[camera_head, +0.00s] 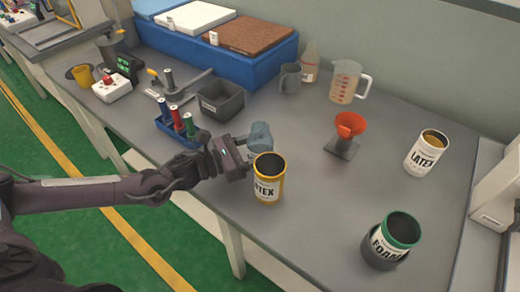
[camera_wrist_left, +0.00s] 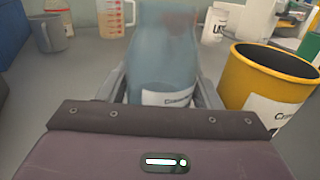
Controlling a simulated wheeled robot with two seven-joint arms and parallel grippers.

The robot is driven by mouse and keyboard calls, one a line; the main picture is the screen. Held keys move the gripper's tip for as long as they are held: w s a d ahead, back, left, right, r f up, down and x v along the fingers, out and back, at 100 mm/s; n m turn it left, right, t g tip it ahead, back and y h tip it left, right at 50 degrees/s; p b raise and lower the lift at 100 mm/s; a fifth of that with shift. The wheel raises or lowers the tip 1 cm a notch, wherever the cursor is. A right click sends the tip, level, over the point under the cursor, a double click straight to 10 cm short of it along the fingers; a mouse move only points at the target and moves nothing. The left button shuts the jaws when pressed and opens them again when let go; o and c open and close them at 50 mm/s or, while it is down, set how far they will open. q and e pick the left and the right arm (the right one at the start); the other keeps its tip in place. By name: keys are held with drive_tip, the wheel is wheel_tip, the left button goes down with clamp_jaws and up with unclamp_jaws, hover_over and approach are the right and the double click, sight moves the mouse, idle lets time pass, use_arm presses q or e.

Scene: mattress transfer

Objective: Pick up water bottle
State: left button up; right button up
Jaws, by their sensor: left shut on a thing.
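The water bottle (camera_head: 261,135) is a translucent blue bottle with a white label. In the head view it stands upright behind the yellow can, partly hidden by my left gripper (camera_head: 246,153). In the left wrist view the bottle (camera_wrist_left: 165,60) fills the middle, between the fingers of my left gripper (camera_wrist_left: 165,98), which is shut on it. I cannot tell whether the bottle's base touches the table. My right gripper is not in view.
A red funnel on a stand (camera_head: 348,127), a measuring jug (camera_head: 345,84), a white LATEX can (camera_head: 424,158) and a green-rimmed FOAM can (camera_head: 385,248) stand on the grey table (camera_head: 310,215). A blue rack of small bottles (camera_head: 181,135) is left.

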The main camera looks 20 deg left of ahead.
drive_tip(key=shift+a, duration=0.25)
use_arm(q)
drive_tip(key=shift+r, duration=0.15)
